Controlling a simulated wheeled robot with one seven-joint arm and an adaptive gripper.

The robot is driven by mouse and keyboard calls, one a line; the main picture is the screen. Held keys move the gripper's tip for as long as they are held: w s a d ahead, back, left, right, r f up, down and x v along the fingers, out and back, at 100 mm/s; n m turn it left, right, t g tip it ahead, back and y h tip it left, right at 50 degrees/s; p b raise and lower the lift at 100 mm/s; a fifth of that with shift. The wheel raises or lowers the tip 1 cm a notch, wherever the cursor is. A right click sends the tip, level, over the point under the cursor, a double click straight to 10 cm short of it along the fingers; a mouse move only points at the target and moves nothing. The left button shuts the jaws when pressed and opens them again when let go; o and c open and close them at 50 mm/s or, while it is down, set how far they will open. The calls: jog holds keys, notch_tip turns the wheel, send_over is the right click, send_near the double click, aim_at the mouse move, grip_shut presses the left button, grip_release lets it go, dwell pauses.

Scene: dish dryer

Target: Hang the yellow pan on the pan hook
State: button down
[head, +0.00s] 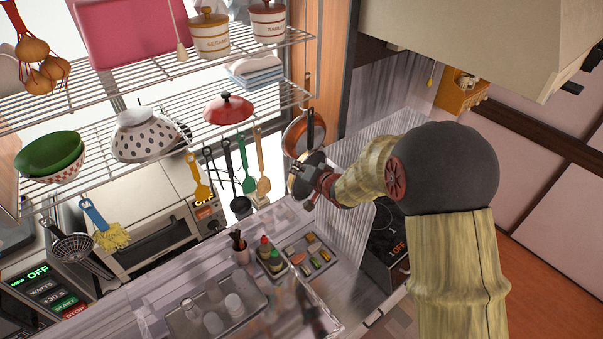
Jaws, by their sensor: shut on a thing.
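A pan (303,172), with a yellowish rim at its left and a greyish face, is held up near the right end of the wire rack. My gripper (321,180) is shut on it at its right side and hides part of it. A copper-coloured pan (295,138) hangs just above and behind it from the rack's right end, its dark handle upward. The two pans look very close; I cannot tell whether they touch. The hook itself is too small to make out.
The wire shelf (95,127) carries bowls and a red lid (228,109). Several utensils hang below it, including a wooden spatula (262,170) left of the pan. Below are a counter with a tray (310,255) and bottles, and a stove (383,240).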

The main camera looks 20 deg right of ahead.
jog(key=shift+w+a+b, duration=0.25)
jog(key=shift+w, duration=0.4)
jog(key=shift+w+a+b, duration=0.2)
jog(key=shift+w+a, duration=0.05)
jog(key=shift+w, duration=0.4)
jog(key=shift+x, duration=0.8)
jog(key=shift+a+f, duration=0.1)
jog(key=shift+f, duration=0.1)
jog(key=shift+s, duration=0.1)
